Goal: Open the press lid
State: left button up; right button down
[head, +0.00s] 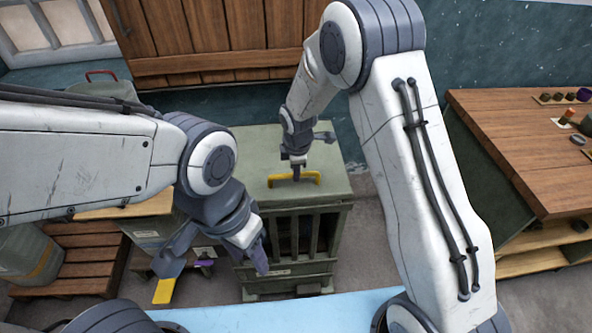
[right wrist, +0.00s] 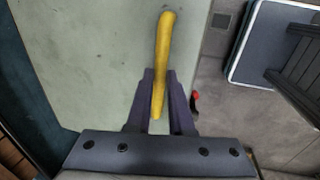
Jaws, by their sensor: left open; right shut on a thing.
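The press is a grey-green cabinet with a slatted front, and its flat lid (head: 252,155) lies closed on top. A yellow handle (head: 311,178) stands on the lid. My right gripper (head: 296,174) comes down from above and is shut on the yellow handle. In the right wrist view the handle (right wrist: 165,50) runs between the two dark fingers (right wrist: 160,100) over the pale green lid (right wrist: 95,55). My left gripper (head: 222,262) is open and empty, in front of the press and to its left, apart from it.
A wooden workbench (head: 520,130) with small items stands at the right. A wooden slatted crate (head: 90,262) and a grey container (head: 28,255) are at the left. A yellow piece (head: 165,291) shows below my left gripper. Grey floor lies between press and bench.

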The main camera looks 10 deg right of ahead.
jog(key=shift+r, duration=0.1)
dwell(0.7)
jog(key=w+r+p, duration=0.5)
jog(key=r, duration=0.3)
jog(key=w+r+p, duration=0.5)
jog(key=w+r, duration=0.1)
jog(key=r, duration=0.2)
jog(key=shift+r+p, duration=0.15)
jog(key=shift+p, duration=0.2)
jog(key=shift+s, duration=0.1)
